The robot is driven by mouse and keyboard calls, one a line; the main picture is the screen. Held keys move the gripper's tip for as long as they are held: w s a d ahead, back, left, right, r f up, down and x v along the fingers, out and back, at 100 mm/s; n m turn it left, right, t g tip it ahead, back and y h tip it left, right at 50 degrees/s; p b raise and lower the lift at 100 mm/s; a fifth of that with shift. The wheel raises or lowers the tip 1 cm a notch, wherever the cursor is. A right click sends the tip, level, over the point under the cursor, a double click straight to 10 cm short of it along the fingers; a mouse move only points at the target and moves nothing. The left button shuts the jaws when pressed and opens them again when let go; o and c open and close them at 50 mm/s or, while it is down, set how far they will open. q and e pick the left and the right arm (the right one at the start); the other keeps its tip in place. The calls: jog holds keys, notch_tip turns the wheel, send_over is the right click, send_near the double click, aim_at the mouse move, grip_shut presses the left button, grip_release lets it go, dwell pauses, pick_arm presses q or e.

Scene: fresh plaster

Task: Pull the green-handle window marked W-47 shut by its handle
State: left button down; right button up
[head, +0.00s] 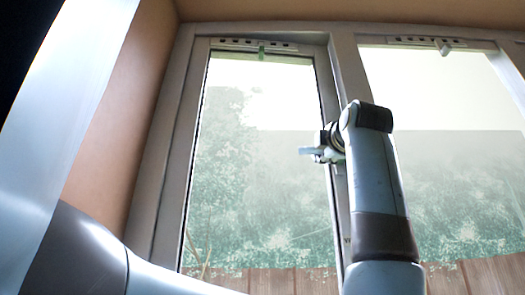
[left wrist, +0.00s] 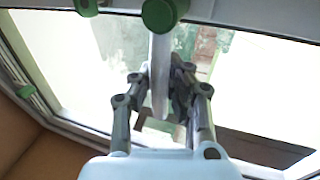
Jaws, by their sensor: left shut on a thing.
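The left window sash (head: 194,150) has a grey frame with glass, and a small green piece (head: 262,53) shows at its top. In the left wrist view a pale lever handle (left wrist: 161,50) hangs from a round green base (left wrist: 160,13). My left gripper (left wrist: 160,85) is shut on this lever, with one finger on each side. In the head view my left gripper (head: 318,152) is at the sash's right-hand upright, and the wrist hides most of the handle. I cannot read a W-47 mark. I cannot tell how far the sash stands open. My right gripper is out of view.
A second window pane (head: 450,160) lies to the right, with a pale fitting (head: 443,47) at its top. A tan reveal wall (head: 125,120) closes the left side. Another green piece (left wrist: 87,6) shows at the top of the left wrist view.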

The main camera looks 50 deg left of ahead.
pick_arm(q)
jog(key=shift+s+d+m+t+h, duration=0.35)
jog(key=shift+s+d, duration=0.25)
jog(key=shift+s, duration=0.2)
jog(key=shift+b, duration=0.3)
jog(key=shift+s+d+m+t+h, duration=0.3)
jog(key=shift+s+d+t, duration=0.25)
jog(key=shift+s, duration=0.35)
jog(key=c, duration=1.3)
grip_release()
jog(key=shift+s+d, duration=0.1)
jog(key=shift+c, duration=0.2)
jog(key=o, duration=1.3)
jog(key=shift+c, duration=0.2)
